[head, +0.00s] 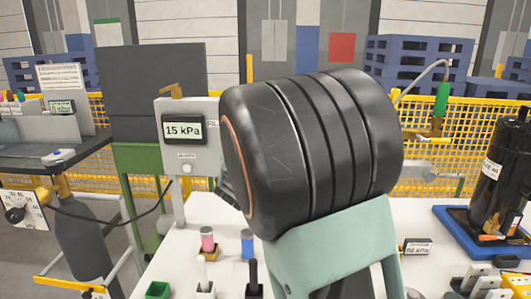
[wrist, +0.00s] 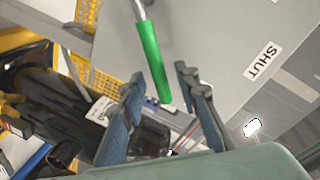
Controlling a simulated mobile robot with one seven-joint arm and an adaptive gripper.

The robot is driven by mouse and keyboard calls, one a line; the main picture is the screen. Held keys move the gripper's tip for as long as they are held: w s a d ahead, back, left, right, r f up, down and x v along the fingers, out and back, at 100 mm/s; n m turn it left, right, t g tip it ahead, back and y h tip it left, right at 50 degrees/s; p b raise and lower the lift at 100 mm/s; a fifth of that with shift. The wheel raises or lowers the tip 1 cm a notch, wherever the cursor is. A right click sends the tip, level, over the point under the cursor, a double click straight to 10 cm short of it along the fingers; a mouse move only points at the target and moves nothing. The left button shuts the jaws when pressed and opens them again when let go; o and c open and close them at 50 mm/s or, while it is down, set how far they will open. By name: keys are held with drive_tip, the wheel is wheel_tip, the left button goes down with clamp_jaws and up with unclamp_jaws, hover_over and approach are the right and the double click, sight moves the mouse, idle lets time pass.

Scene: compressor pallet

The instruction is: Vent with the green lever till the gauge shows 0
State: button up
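The gauge (head: 183,129) on a grey box at centre left in the head view reads 15 kPa. The green lever (wrist: 153,60) shows in the wrist view as a green grip on a silver rod, in front of a grey panel. A label reading SHUT (wrist: 262,61) is on that panel, right of the lever. My gripper (wrist: 159,82) is open, with one finger on each side of the lever's lower end in the picture. Gaps show at both sides, and I cannot tell the depth between them.
A green-gripped fitting (head: 442,98) on a curved grey tube hangs at the right. A black compressor (head: 503,180) stands on a blue tray (head: 455,222) at the right. Small coloured parts stand on the white table (head: 200,215) in front. Yellow mesh fencing (head: 470,120) is behind.

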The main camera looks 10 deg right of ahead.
drive_tip(key=v, duration=0.9)
drive_tip(key=shift+s+a, duration=0.2)
drive_tip(key=shift+s, duration=0.15)
drive_tip(key=shift+d, duration=0.2)
